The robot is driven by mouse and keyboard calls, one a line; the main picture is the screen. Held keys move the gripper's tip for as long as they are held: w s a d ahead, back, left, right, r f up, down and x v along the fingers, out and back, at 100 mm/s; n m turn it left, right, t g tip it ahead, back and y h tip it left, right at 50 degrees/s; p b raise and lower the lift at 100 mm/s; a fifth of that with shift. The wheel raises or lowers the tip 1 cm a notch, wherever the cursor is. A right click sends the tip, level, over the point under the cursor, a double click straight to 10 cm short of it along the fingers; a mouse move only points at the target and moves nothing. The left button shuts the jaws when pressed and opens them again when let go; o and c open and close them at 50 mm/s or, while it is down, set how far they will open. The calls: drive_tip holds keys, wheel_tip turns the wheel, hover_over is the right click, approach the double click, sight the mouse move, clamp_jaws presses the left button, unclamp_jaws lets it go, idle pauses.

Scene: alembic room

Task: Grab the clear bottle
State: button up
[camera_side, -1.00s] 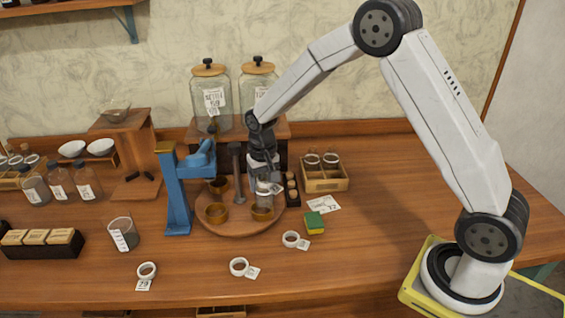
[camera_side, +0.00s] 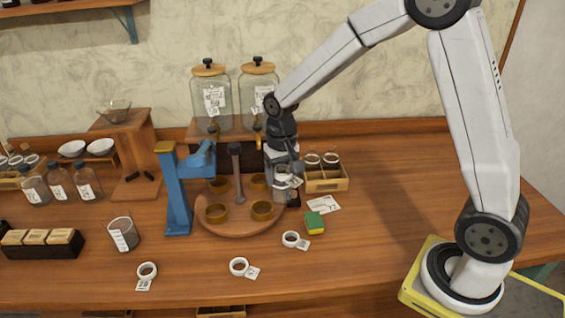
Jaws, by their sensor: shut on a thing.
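My gripper (camera_side: 284,172) points down at the right edge of the round wooden stand (camera_side: 238,227). It is shut on a small clear bottle (camera_side: 281,192) with a white tag. The bottle is upright, and its upper part is partly hidden by the fingers. I cannot tell whether its base is clear of the surface below. Other clear bottles (camera_side: 58,184) with white labels stand together at the far left of the counter.
The stand carries several brass cups (camera_side: 216,213) around a dark post (camera_side: 236,172). A blue press (camera_side: 178,190) stands left of it. A green-yellow sponge (camera_side: 314,223) lies to the right. The right counter is clear.

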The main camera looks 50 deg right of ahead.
drive_tip(key=s+r, duration=0.3)
drive_tip(key=s, duration=0.3)
drive_tip(key=shift+s, duration=0.2)
idle(0.4)
drive_tip(key=shift+s+a, duration=0.15)
idle(0.3)
idle(0.5)
